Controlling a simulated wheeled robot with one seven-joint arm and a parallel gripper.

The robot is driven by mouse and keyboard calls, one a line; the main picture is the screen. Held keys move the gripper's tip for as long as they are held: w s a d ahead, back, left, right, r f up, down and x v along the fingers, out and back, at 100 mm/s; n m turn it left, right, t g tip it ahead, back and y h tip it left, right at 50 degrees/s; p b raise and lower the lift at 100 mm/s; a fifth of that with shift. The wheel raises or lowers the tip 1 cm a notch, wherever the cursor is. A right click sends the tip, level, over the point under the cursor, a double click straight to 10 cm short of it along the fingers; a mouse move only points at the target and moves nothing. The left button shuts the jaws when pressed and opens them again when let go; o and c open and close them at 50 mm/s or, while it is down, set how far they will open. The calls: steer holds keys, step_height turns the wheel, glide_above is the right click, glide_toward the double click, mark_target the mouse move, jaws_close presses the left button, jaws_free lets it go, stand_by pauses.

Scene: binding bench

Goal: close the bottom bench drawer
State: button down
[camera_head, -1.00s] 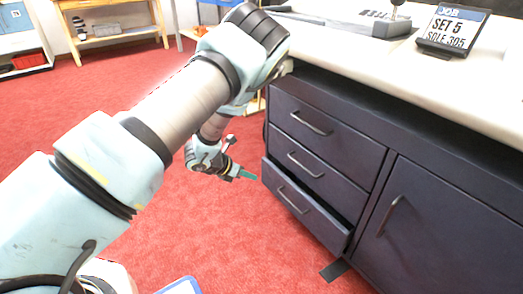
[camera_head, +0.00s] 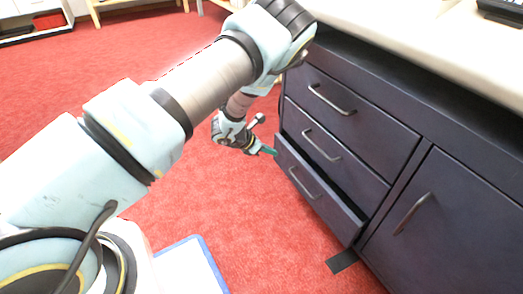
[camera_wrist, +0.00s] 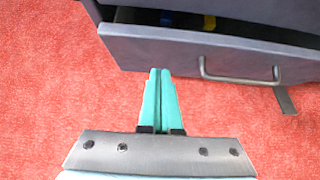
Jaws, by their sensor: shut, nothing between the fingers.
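The bottom bench drawer (camera_head: 316,194) is dark blue-grey and stands partly open, its front proud of the drawers above. In the wrist view the bottom drawer (camera_wrist: 150,50) shows its front, its handle (camera_wrist: 240,72) and a dark gap above with something yellow and blue inside. My gripper (camera_head: 270,150) is by the far left end of the drawer front. In the wrist view my gripper's green fingers (camera_wrist: 160,72) are shut and empty, with their tips at the lower edge of the drawer front, left of the handle. I cannot tell whether they touch it.
Two shut drawers (camera_head: 340,104) sit above, and a cupboard door (camera_head: 450,230) with a handle is to the right. A white bench top (camera_head: 430,70) overhangs them.

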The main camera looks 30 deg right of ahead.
mark_target(286, 150)
steer(key=shift+s+d+r+b, duration=0.1)
steer(key=shift+d+b, duration=0.05)
steer(key=shift+d, duration=0.75)
steer(key=shift+s+d+r+b, duration=0.1)
steer(key=shift+d+b, duration=0.05)
steer(key=shift+d, duration=0.75)
